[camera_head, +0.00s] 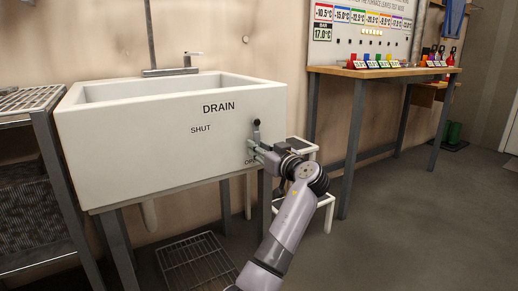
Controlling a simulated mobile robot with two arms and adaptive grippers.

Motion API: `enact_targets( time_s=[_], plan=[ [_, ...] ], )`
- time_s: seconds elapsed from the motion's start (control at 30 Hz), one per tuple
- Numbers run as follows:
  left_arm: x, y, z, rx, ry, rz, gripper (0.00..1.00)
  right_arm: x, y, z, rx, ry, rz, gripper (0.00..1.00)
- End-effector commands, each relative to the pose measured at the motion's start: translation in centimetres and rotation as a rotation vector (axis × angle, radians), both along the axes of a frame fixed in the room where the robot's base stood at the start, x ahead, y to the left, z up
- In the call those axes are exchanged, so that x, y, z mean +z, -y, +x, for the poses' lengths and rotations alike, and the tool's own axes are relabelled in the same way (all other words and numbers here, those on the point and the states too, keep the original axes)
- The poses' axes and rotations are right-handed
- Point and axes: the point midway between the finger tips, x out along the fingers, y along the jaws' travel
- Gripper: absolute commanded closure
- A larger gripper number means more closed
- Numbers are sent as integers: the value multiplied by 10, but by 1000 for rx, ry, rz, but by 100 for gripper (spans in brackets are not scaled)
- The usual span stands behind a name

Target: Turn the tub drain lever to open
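The white tub (140,140) stands against the wall with DRAIN and SHUT printed on its front. My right gripper is not in view.
A faucet (188,60) is behind the tub. A metal rack (35,100) stands at left, and a wire shelf (197,265) is under the tub. A white step stool (328,203) is behind my arm. A wooden workbench (385,72) stands at right. The floor at right is clear.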

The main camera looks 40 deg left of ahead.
Motion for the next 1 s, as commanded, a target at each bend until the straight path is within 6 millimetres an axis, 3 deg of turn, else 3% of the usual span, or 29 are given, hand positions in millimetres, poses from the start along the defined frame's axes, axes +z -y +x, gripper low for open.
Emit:
enact_targets(
  time_s=[0.13, 0.53, 1.0],
  plan=[
    [1, -1, 0, 1, -1, 3, 63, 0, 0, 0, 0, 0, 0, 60],
    [1, 7, -3, 1, -1, 5, 63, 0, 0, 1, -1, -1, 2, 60],
    [1, 91, -38, -1, 0, 2, 63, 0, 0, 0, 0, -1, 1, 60]
  ],
)
